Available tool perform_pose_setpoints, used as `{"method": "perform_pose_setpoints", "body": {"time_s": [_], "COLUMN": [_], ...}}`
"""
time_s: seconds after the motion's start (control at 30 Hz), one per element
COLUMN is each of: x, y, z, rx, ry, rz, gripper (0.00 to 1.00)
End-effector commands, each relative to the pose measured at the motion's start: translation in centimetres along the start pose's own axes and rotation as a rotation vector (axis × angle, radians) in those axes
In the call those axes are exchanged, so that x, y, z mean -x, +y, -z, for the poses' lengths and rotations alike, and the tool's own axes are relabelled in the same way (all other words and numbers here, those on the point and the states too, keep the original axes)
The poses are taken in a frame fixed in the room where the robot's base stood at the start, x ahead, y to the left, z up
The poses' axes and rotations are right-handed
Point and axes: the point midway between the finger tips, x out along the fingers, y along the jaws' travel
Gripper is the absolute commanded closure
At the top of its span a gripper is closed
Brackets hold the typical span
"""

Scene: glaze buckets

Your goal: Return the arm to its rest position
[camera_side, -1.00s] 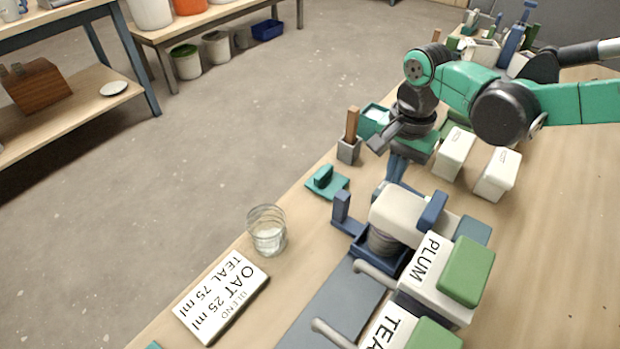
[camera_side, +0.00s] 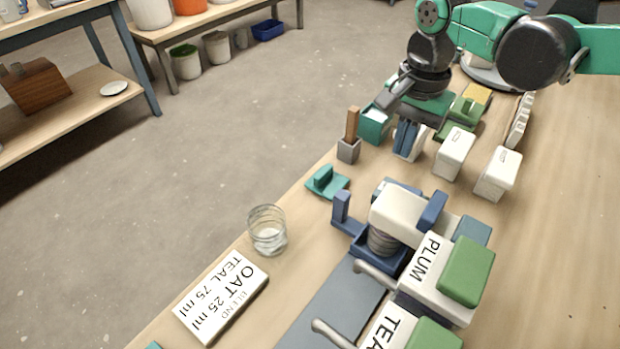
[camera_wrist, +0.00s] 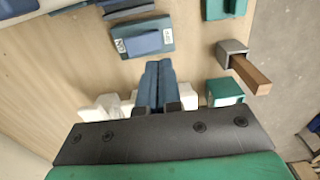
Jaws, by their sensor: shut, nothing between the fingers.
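My gripper (camera_side: 405,142) hangs over the far part of the table in the side view, pointing down with its blue fingers together and nothing between them. In the wrist view the two fingers (camera_wrist: 158,88) also lie side by side, closed and empty. A small white container stands just behind the fingers; I cannot tell whether they are apart from it. My arm comes in from the right, its green and black links raised above the table.
A grey holder (camera_side: 348,150) with a wooden stick and a teal box (camera_side: 374,126) stand near the fingers. White blocks (camera_side: 454,153) are to the right. A glass (camera_side: 267,231), a label card (camera_side: 221,297) and the PLUM bucket (camera_side: 432,283) are nearer.

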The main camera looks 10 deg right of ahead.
Motion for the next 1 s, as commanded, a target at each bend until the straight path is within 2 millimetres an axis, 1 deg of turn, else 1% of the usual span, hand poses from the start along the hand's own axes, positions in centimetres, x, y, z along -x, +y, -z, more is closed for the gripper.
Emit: {"method": "perform_pose_setpoints", "body": {"time_s": [0.1,0.43,0.57,0.67,0.8,0.9,1.0], "x": [0.6,0.8,1.8,3.2,4.8,5.3,5.2], "y": [0.0,0.1,1.4,3.6,7.6,10.6,13.3], "z": [0.0,0.1,0.9,2.0,3.4,4.0,4.4], "rx": [0.0,0.004,0.052,0.137,0.294,0.407,0.516], "ry": [0.0,0.001,0.018,0.056,0.153,0.242,0.342], "rz": [0.0,0.004,0.042,0.101,0.19,0.236,0.262], "gripper": [1.0,1.0,1.0,1.0,1.0,1.0,1.0]}}
